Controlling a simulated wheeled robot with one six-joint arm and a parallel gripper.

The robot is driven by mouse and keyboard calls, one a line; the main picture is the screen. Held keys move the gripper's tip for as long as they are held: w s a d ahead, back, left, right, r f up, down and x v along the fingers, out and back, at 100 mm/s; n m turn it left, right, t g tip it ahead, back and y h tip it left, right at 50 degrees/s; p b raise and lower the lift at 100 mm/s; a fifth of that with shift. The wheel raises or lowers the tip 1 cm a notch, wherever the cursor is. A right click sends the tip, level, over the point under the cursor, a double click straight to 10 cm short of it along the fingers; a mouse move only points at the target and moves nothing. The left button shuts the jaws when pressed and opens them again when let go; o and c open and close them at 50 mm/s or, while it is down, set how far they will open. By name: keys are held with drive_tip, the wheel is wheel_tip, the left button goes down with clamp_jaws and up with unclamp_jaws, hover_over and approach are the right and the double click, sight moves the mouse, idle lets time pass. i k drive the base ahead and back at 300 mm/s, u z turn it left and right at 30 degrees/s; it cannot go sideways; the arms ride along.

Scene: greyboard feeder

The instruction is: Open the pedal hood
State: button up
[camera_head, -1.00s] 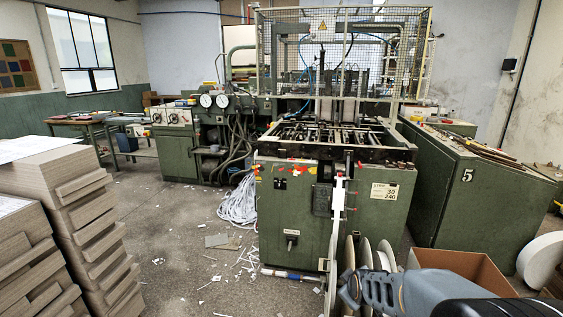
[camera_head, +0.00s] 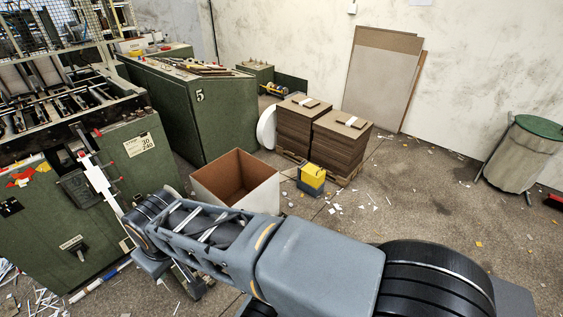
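A small box-like unit with a yellow top (camera_head: 313,175) and a dark blue-grey body stands on the floor right of the open carton. It may be the pedal with its hood, but it is too small to tell for sure or to see whether the hood is open. My grey arm crosses the lower part of the view, in front of the carton, well apart from the yellow unit. No fingertips of my gripper can be made out.
An open cardboard box (camera_head: 262,196) stands between the green machine (camera_head: 95,215) and the yellow unit. Stacks of greyboard (camera_head: 338,150) on a pallet stand behind the unit. A bin with a green lid (camera_head: 522,160) is at far right. The floor between is mostly clear, with paper scraps.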

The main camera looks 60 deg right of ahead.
sight(314, 176)
drive_tip(key=z, duration=3.2)
drive_tip(key=i, duration=2.3)
drive_tip(key=u, duration=1.25)
drive_tip(key=i, duration=0.75)
drive_tip(key=u, duration=0.75)
